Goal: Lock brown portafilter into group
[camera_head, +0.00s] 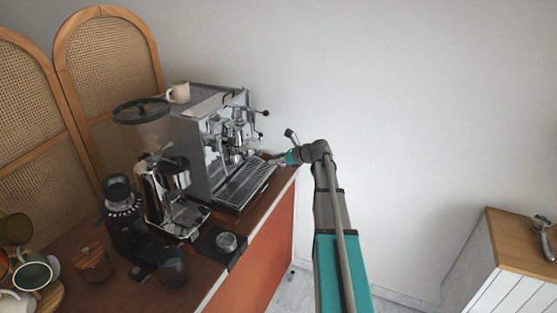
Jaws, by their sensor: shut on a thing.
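The chrome espresso machine (212,143) stands at the back of the wooden counter, its front with the group (238,132) facing right. My gripper (277,160) is at the right side of the machine's front, level with the space just above the drip tray (247,184). It points left toward the group and is shut on the brown portafilter. The portafilter is small and mostly hidden by the gripper and the machine's chrome parts. I cannot tell whether its basket touches the group or how its handle is turned.
A grinder (165,190) and a black grinder (121,208) stand left of the machine. A black tamping mat with a metal tamper (226,242) lies near the counter's front edge. A beige cup (179,92) sits on the machine. A wooden-topped cabinet (520,243) stands at right.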

